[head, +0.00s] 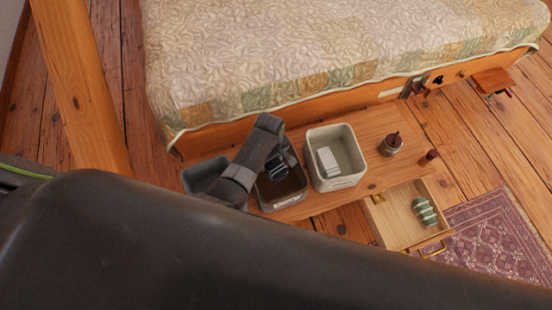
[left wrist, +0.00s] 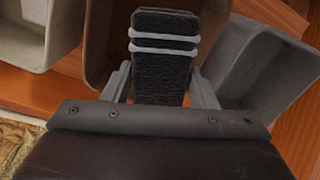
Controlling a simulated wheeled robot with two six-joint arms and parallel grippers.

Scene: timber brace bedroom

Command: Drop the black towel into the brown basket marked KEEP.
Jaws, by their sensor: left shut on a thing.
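The black towel (left wrist: 165,75), folded into a block with two pale bands, is held between the fingers of my left gripper (left wrist: 164,88). In the head view the towel (head: 276,166) shows small and dark below my left gripper (head: 280,160), over the brown basket. The brown basket (head: 298,190) stands between a grey basket and a cream one; its front label is too blurred to read. Its wall (left wrist: 100,38) shows behind the towel in the left wrist view. I cannot tell how far the towel is above or inside the rim. My right gripper is not in view.
The grey basket (head: 197,178) is to the left; the cream basket (head: 346,182) with white items (head: 328,160) is to the right. A jar (head: 390,145) stands on the wooden top. An open drawer (head: 391,225) holds a green striped roll (head: 425,211). The bed (head: 300,55) is behind.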

